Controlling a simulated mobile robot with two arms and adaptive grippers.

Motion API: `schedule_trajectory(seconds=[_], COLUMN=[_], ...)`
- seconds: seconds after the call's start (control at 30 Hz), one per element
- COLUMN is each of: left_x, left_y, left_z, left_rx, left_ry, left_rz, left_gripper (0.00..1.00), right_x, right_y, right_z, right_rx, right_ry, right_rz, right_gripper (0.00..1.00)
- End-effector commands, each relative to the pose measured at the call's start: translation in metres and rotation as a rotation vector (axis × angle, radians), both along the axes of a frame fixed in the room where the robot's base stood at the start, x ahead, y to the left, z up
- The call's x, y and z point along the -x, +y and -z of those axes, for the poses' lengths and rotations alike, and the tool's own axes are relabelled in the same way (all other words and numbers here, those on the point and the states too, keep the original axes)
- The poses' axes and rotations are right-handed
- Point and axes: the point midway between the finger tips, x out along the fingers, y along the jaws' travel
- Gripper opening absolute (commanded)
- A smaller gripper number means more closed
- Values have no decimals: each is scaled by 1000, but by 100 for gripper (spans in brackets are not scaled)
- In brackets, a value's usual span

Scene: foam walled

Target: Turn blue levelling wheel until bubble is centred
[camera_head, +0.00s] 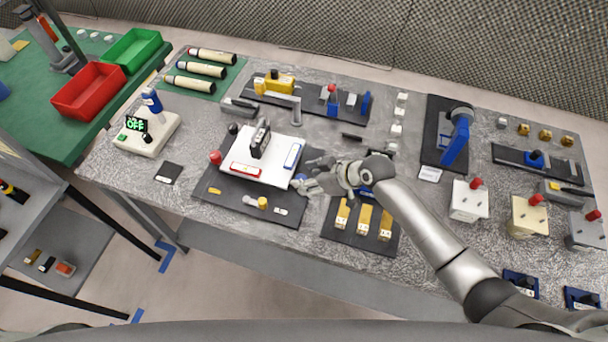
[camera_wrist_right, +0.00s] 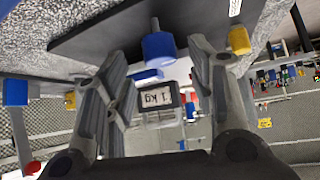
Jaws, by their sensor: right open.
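A white plate (camera_head: 286,143) with a red strip and a blue strip sits over a dark base (camera_head: 214,196) near the middle of the table. The blue levelling wheel (camera_head: 298,180) is at the plate's right corner. It also shows in the right wrist view as a blue cylinder (camera_wrist_right: 158,46). My right gripper (camera_head: 308,175) is open beside the wheel. In the wrist view its fingers (camera_wrist_right: 162,62) stand either side of the wheel's line, with no clear contact. I cannot make out the bubble. My left gripper is not in view.
A dark block (camera_head: 260,138) stands on the plate; a block labelled 1 kg (camera_wrist_right: 158,98) shows in the wrist view. A red knob (camera_head: 215,157) and a black knob (camera_head: 233,128) are at the plate's left. Yellow blocks (camera_head: 364,218) on a dark board lie close under my right arm.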

Motion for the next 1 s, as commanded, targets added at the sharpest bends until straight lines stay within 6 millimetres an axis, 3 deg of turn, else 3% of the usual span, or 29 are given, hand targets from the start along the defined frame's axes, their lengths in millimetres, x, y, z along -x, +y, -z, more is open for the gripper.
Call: schedule_trajectory(seconds=[0.07,0.17,0.47,0.67,1.0], left_x=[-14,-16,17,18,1], left_y=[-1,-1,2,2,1], left_z=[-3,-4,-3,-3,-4], left_rx=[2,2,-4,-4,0], left_ry=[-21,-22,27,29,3], left_rz=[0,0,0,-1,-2], left_gripper=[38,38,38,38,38], right_x=[-4,-7,-10,-10,-10], right_y=[5,10,15,15,14], right_z=[5,10,18,18,17], right_rx=[-1,-1,0,0,0], right_ry=[0,0,-1,-2,-2], right_rz=[1,1,1,0,0], right_gripper=[51,51,51,49,6])
